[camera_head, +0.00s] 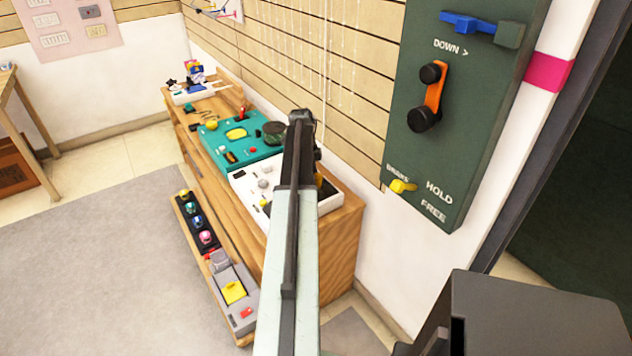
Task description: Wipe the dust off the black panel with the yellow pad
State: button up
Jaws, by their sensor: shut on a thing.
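My arm reaches from the bottom of the head view over the wooden bench, and its own link hides most of my gripper (318,158). Below the gripper a small piece of the yellow pad (319,180) shows, and the gripper is shut on it. The black panel (331,192) is a dark patch at the right end of the white tray (352,201). The pad is over or against the panel's far left part; I cannot tell whether they touch. Any dust on the panel is too small to make out.
A teal board (215,140) with several fittings lies left of the white tray on the bench (335,245). A low shelf (186,215) with coloured knobs runs along the front. A green lever panel (470,120) hangs on the right wall. The grey carpet (95,260) is clear.

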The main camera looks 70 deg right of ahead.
jog(key=shift+w+d, duration=0.1)
jog(key=shift+w, duration=0.05)
jog(key=shift+w+d, duration=1.05)
jog(key=shift+w, duration=0.2)
jog(key=shift+w, duration=0.1)
jog(key=shift+w+d, duration=1)
jog(key=shift+w, duration=0.25)
